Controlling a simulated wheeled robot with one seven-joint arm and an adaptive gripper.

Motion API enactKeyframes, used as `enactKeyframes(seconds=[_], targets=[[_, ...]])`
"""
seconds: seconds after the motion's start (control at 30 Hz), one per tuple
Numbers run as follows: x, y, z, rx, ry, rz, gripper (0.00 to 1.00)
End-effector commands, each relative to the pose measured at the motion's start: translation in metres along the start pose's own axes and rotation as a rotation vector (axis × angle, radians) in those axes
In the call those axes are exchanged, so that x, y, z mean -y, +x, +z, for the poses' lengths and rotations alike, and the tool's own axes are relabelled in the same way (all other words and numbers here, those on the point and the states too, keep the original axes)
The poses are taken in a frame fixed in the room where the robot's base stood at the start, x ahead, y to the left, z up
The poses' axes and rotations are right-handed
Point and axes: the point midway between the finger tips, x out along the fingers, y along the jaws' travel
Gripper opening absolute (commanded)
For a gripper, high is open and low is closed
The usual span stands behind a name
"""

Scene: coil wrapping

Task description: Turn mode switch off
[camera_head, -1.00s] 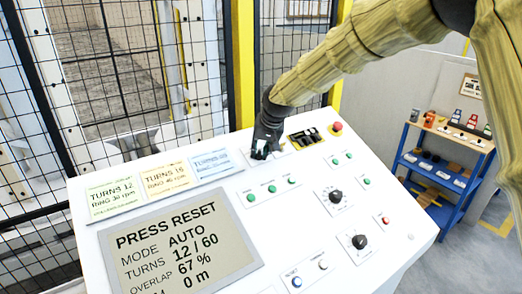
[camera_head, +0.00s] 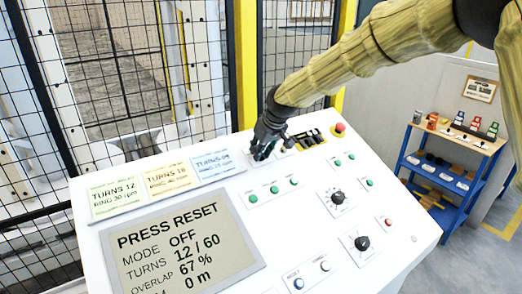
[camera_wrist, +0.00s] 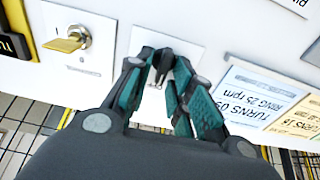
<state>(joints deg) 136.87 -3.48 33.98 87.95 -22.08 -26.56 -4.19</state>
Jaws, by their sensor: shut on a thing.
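My gripper (camera_head: 264,153) is at the back of the white control panel (camera_head: 300,235), over a small white plate beside the blue-edged card. In the wrist view my gripper (camera_wrist: 163,62) has its teal fingertips closed around a black switch knob (camera_wrist: 162,58), the mode switch, on a white plate (camera_wrist: 190,47). The fingers hide part of the knob. The display (camera_head: 180,250) reads PRESS RESET, MODE OFF, TURNS 12 / 60, OVERLAP 67 % and 0 m.
A brass key (camera_wrist: 65,43) sits in a lock near the gripper. The red button (camera_head: 340,127), green buttons (camera_head: 273,189) and black dials (camera_head: 337,197) are on the panel. A mesh fence (camera_head: 110,60) stands behind, and a blue shelf (camera_head: 450,170) is at right.

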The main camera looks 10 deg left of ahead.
Motion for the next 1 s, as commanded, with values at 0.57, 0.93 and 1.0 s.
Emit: enactKeyframes(seconds=[0.57,0.93,1.0], targets=[[0.000,0.000,0.000,0.000,-0.007,0.000,0.30],[-0.001,-0.011,-0.001,-0.001,-0.007,0.001,0.30],[-0.001,-0.020,-0.001,-0.001,-0.007,0.001,0.30]])
